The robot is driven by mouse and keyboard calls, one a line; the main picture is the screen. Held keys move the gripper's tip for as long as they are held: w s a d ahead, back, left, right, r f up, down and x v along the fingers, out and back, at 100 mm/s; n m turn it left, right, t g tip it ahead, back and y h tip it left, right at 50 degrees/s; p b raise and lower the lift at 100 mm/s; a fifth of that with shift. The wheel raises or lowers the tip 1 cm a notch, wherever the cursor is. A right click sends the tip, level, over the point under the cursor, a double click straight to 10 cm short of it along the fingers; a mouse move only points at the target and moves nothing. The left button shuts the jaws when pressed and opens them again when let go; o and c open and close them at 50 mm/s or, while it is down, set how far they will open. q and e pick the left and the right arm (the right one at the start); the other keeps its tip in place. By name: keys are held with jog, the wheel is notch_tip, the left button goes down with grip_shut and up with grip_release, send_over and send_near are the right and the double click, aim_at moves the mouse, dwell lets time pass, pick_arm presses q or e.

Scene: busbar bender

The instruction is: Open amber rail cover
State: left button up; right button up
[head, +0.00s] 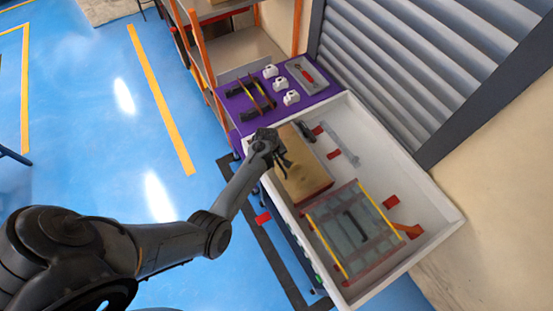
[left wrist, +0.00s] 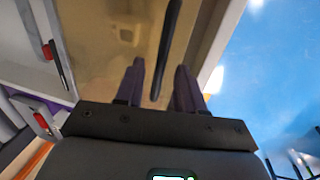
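The amber rail cover (head: 311,181) is a translucent, box-like amber lid in the upper left part of the white-walled machine bed. It looks closed. In the left wrist view the amber cover (left wrist: 110,30) fills the upper middle, with a dark bar handle (left wrist: 169,42) along it. My left gripper (head: 283,161) is over the cover's left side. In the left wrist view my left gripper (left wrist: 160,72) is open, its two fingers apart on either side of the bar's near end. I cannot tell whether they touch it. My right gripper is not in view.
A clear panel with yellow side rails (head: 345,226) and a dark handle lies beside the amber cover. The white bed wall (head: 444,190) surrounds both. A purple bench (head: 236,103) with white parts and a red tool (head: 305,74) stands behind. Grey shutter at right.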

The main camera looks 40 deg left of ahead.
pick_arm(q)
jog(key=shift+c, duration=0.3)
grip_shut()
jog(key=shift+r, duration=0.15)
